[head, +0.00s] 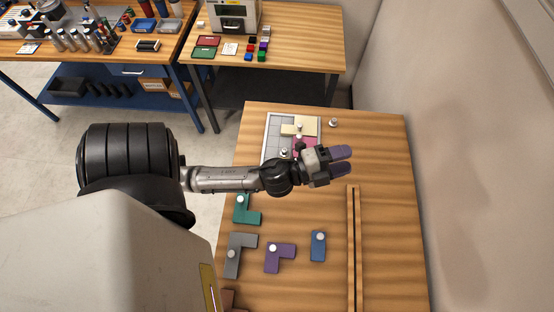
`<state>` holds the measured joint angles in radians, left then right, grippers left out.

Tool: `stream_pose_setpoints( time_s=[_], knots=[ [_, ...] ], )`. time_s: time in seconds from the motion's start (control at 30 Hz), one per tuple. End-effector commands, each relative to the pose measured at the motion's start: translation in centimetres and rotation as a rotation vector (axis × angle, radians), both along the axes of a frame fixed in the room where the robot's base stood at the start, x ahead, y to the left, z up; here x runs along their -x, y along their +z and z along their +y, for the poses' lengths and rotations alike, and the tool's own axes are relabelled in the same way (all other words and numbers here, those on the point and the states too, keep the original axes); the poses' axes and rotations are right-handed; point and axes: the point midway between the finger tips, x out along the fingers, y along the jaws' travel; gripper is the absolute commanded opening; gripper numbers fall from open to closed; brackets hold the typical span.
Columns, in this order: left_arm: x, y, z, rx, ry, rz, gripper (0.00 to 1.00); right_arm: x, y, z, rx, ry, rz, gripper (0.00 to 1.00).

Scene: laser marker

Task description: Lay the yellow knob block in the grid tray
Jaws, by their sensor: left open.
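The pale yellow knob block (288,130) is at the far part of the grid tray (271,135), with its white knob upward. It lies over the tray's area beside a pink block (312,141); I cannot tell if it is fully seated. My left wrist hides the near part of the tray. My right gripper is out of view.
Green (243,212), grey (235,254), purple (279,257) and blue (318,246) knob blocks lie on the near table. A wooden rail (353,245) runs along the right. A small white knob piece (333,122) stands right of the tray. A wall borders the right side.

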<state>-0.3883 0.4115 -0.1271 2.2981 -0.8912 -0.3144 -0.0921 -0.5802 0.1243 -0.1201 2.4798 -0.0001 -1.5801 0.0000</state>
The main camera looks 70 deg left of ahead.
Motion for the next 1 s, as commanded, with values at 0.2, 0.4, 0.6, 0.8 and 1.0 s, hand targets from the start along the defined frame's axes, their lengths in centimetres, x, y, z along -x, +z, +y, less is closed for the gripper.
stream_pose_setpoints(
  time_s=[0.2, 0.4, 0.6, 0.8, 1.0],
  knots=[
    [4.5, -7.5, 2.3, 0.524, 0.373, 0.455, 0.49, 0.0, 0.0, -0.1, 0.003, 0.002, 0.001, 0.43],
    [11.1, -13.1, -0.3, 0.815, 0.573, 0.894, 0.49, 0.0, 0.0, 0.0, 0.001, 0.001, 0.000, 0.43],
    [15.9, -15.0, -3.2, 0.937, 0.650, 1.188, 0.49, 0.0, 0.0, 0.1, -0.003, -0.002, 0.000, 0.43],
    [17.7, -15.3, -4.3, 0.966, 0.670, 1.294, 0.49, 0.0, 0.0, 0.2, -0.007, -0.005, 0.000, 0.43],
    [17.7, -15.3, -4.4, 0.966, 0.671, 1.300, 0.49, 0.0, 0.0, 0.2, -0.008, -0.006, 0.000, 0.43]
  ],
)
